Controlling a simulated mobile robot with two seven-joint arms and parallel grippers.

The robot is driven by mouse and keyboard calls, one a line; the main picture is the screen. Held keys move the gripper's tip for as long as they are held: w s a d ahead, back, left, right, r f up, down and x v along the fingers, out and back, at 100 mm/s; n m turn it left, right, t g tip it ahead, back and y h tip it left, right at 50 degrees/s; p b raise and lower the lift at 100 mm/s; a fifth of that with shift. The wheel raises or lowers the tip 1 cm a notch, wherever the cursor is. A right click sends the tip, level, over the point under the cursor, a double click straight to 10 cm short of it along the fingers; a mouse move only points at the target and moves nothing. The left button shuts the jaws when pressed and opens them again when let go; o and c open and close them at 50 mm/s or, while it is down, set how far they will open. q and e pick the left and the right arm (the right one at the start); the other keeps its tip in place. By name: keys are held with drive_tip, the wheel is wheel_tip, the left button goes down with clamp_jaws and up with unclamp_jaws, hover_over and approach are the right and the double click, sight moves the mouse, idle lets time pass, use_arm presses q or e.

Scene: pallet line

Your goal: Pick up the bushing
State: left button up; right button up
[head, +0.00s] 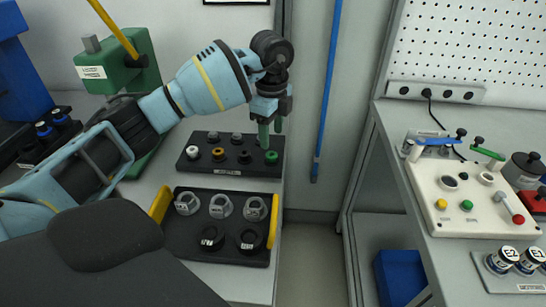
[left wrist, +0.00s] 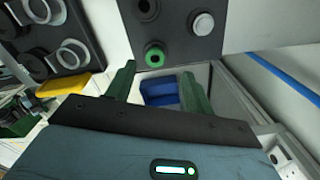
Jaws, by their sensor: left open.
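A dark rack (head: 228,171) on the left bench holds small round parts on pegs in two rows. Its front row has a white ring (head: 192,152), a brass-coloured ring (head: 218,153), a dark part (head: 244,156) and a green ring (head: 271,157). Which of these is the bushing, I cannot tell for sure. My left gripper (head: 271,135) is open, with green fingers pointing down above the rack's right end. In the left wrist view, the green ring (left wrist: 155,54) lies just beyond the open fingertips (left wrist: 158,72), between their lines. Nothing is between the fingers. My right gripper is out of view.
A dark tray (head: 226,225) with yellow handles, holding metal clamps and black rings, sits in front of the rack. A green fixture (head: 125,65) stands behind left. The right bench carries a control panel (head: 468,200). Open floor lies between the benches.

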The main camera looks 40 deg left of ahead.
sight(271, 154)
use_arm(q)
drive_tip(key=shift+s+d+f, duration=0.1)
drive_tip(key=shift+s+f, duration=0.05)
drive_tip(key=shift+f, duration=1.25)
drive_tip(key=shift+s+d+f, duration=0.1)
drive_tip(key=shift+s+f, duration=0.05)
drive_tip(key=shift+f, duration=1.2)
drive_tip(key=c, duration=1)
